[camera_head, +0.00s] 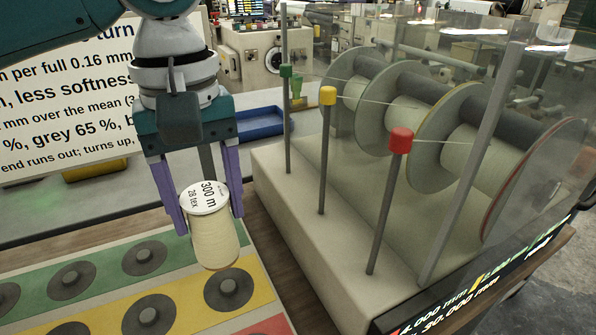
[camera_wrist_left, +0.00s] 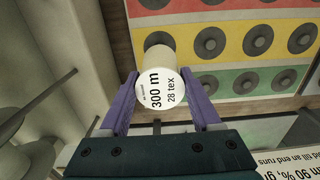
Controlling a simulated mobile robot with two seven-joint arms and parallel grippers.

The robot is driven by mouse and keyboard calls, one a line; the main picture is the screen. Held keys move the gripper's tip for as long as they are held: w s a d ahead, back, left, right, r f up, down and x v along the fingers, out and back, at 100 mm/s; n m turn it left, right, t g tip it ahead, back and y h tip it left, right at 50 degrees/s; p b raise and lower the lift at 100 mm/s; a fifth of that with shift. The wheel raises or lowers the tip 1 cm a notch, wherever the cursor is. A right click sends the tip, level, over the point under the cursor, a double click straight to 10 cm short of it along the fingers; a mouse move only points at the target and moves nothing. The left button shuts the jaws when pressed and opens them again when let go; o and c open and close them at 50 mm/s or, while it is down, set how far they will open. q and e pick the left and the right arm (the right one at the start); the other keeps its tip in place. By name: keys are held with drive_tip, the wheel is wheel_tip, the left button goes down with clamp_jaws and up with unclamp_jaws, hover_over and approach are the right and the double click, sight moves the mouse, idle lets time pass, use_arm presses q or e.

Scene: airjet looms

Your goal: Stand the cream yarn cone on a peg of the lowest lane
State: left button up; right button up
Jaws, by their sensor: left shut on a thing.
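The cream yarn cone (camera_head: 214,243) is upright, slightly tilted, between the purple fingers of my left gripper (camera_head: 210,222). Its white top label reads 300 m, 28 tex; it also shows in the left wrist view (camera_wrist_left: 168,88). The gripper is shut on it. The cone hangs over the right end of the yellow lane (camera_head: 183,288), by a round grey peg base (camera_head: 228,289). The gap under the cone cannot be judged. The green lane (camera_head: 108,269) lies behind; the red lane (camera_head: 270,327) is mostly cut off in front but shows in the wrist view (camera_wrist_left: 226,4). My right gripper is out of view.
A cream block (camera_head: 300,240) with green, yellow and red-topped posts (camera_head: 389,200) stands close on the right, beside large yarn spools (camera_head: 450,130) behind a clear panel. A text board (camera_head: 65,100) and blue tray (camera_head: 262,123) are behind. Visible pegs look empty.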

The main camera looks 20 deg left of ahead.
sight(218, 249)
use_arm(q)
wheel_tip(218, 249, down, 7)
drive_tip(key=shift+f+b, duration=0.15)
drive_tip(key=shift+b, duration=0.45)
drive_tip(key=shift+f, duration=0.1)
drive_tip(key=o, duration=1.5)
